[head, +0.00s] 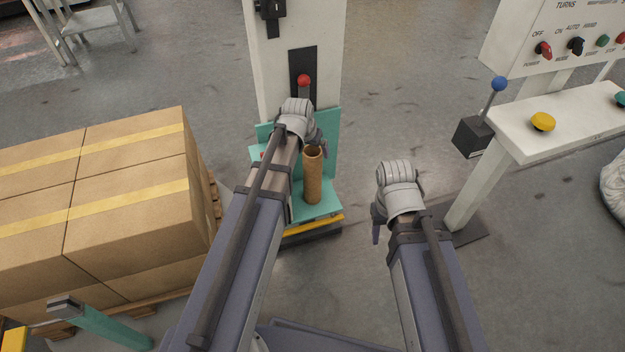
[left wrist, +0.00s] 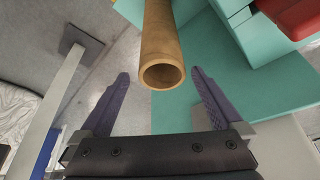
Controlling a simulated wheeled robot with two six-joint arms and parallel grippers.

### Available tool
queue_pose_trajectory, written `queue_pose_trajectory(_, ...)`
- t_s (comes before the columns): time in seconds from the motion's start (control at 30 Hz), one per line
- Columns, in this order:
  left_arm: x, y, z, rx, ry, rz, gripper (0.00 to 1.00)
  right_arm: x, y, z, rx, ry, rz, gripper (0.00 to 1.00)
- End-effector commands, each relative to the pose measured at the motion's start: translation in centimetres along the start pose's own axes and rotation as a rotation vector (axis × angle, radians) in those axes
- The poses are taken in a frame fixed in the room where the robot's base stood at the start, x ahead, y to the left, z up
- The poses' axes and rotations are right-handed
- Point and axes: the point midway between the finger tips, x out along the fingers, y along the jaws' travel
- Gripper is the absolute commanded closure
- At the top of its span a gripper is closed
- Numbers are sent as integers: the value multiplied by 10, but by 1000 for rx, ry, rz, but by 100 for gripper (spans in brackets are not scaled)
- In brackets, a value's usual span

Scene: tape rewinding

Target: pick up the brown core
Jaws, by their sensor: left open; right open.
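The brown core (head: 313,178) is a hollow tube standing upright on the teal platform (head: 318,208) of the machine in the head view. In the left wrist view the core (left wrist: 161,45) shows its open end between and beyond the fingertips. My left gripper (left wrist: 160,82) is open and empty, with a purple finger on each side of the core's line. In the head view my left gripper (head: 318,146) is at the upper part of the core, close to it. My right gripper (head: 377,232) is open and empty, to the right of the platform, its fingers partly hidden.
Stacked cardboard boxes (head: 120,200) on a pallet stand at the left. The white machine column with a red knob (head: 303,81) rises behind the core. A control panel (head: 560,40) and a white bench with a yellow button (head: 543,121) are at the right. Grey floor lies between.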

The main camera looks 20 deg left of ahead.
Motion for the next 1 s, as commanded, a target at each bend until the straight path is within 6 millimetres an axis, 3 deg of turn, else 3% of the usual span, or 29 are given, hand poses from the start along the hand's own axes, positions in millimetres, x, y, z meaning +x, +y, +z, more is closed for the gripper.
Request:
queue_pose_trajectory(0.27, 8, 0, 2, 0, 0, 0, 0, 8, -1, 0, 0, 0, 0, 50)
queue_pose_trajectory(0.67, 53, -3, 8, 0, -1, 0, 0, 52, -5, -3, 0, 0, 0, 50)
queue_pose_trajectory(0.97, 53, -3, 7, 0, 0, 0, 0, 52, -5, -3, 0, 0, 0, 50)
queue_pose_trajectory(1.0, 53, -3, 7, 0, 0, 0, 5, 52, -5, -3, 0, 0, 0, 50)
